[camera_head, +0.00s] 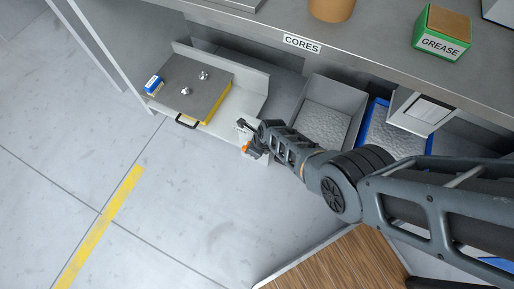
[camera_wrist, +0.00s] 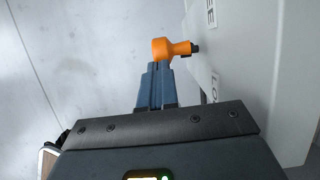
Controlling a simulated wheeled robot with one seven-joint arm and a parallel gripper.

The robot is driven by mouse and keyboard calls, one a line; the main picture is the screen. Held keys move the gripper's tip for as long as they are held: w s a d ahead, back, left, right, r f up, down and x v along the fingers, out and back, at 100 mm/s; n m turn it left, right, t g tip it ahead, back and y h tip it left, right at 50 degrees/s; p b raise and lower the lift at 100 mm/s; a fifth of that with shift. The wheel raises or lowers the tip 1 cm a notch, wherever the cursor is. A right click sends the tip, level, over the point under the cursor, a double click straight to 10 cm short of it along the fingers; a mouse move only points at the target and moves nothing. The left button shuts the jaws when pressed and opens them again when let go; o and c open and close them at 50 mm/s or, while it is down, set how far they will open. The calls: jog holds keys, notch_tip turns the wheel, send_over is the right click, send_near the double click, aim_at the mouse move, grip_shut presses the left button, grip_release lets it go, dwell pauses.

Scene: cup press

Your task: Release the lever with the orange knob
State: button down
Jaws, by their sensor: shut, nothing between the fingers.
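The orange knob (camera_wrist: 163,49) sits on a short lever with a dark end (camera_wrist: 195,48), beside a light grey panel (camera_wrist: 260,70) in the wrist view. The panel carries partly visible lettering, "EE" above and "LO" lower. My gripper (camera_wrist: 158,67) is shut and empty, its fingertips right at the near side of the knob; I cannot tell whether they touch it. In the head view the knob (camera_head: 245,147) is a small orange spot at the front corner of the low bench unit, partly hidden by my gripper (camera_head: 252,150).
A grey plate (camera_head: 190,85) with two small knobs and a black handle (camera_head: 186,122) lies left of the arm. Grey and blue bins (camera_head: 345,95) stand under the "CORES" bench (camera_head: 400,50). A wooden-topped surface (camera_head: 340,262) lies below the arm. The floor at left is clear.

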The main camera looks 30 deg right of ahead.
aim_at(244, 148)
jog(key=shift+w+a+b, duration=0.35)
jog(key=shift+w+a, duration=0.15)
jog(key=shift+w, duration=0.15)
jog(key=shift+w+a+b, duration=0.35)
jog(key=shift+w+a, duration=0.1)
jog(key=shift+w, duration=0.3)
jog(key=a+p+v, duration=0.1)
jog(key=p+v, duration=1)
jog(key=v, duration=0.2)
jog(key=shift+w+r+p, duration=0.2)
jog(key=shift+w+p, duration=0.15)
jog(key=shift+w, duration=0.1)
